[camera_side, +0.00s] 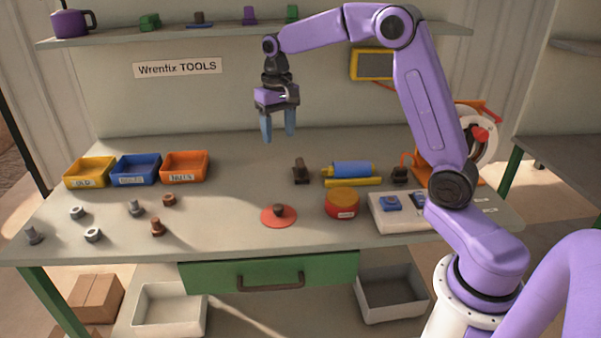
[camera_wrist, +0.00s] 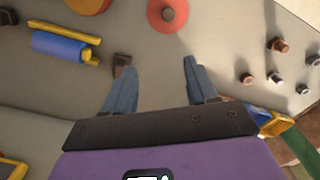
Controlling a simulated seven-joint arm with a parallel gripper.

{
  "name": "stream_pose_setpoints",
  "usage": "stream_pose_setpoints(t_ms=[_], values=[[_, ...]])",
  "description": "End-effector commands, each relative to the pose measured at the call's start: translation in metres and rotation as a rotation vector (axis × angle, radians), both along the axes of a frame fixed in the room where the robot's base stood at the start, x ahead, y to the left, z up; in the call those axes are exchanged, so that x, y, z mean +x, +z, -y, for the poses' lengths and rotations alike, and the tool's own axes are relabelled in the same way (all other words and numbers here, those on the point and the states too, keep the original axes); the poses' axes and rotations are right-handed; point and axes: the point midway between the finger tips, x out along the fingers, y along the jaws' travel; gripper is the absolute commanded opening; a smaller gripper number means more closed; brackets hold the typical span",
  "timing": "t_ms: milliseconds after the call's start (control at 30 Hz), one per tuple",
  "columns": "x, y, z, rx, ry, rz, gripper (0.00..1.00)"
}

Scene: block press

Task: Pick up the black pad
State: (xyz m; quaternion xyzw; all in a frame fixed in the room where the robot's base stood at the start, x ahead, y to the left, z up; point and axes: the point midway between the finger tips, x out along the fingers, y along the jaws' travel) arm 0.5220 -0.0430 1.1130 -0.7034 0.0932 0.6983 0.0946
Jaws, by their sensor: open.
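I cannot tell for sure which dark piece is the black pad. A small dark knob (camera_side: 278,210) sits on a flat red disc (camera_side: 270,219) at the table's front middle; the knob also shows at the top of the wrist view (camera_wrist: 168,14). A dark brown upright block (camera_side: 300,173) stands farther back, and shows beside the left finger in the wrist view (camera_wrist: 121,60). Another dark piece (camera_side: 400,175) stands to the right. My gripper (camera_side: 279,138) hangs open and empty well above the table, its blue fingers (camera_wrist: 159,66) pointing down and apart.
Yellow (camera_side: 88,174), blue (camera_side: 136,171) and orange (camera_side: 186,168) bins stand at the left, with several loose nuts and bolts in front. A blue and yellow roller (camera_side: 353,171), a red-orange round can (camera_side: 342,204) and a white panel (camera_side: 390,222) lie right. A shelf (camera_side: 330,31) runs behind.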

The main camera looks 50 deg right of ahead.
Motion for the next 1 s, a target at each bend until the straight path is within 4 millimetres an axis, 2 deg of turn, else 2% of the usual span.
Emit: stream_pose_setpoints(t_ms=[33,100,200,300,400,533,667,1000], values=[[0.013,-0.003,0.020,0.000,-0.069,-0.002,0.57],[0.026,-0.006,0.047,0.000,-0.159,-0.005,0.57],[0.040,-0.010,0.084,0.000,-0.278,-0.006,0.57],[0.048,-0.014,0.116,0.000,-0.374,-0.007,0.57],[0.051,-0.017,0.138,0.001,-0.440,-0.008,0.57],[0.052,-0.020,0.152,0.001,-0.481,-0.009,0.57],[0.052,-0.032,0.154,0.001,-0.487,-0.010,0.57],[0.051,-0.095,0.154,0.001,-0.486,-0.013,0.57]])
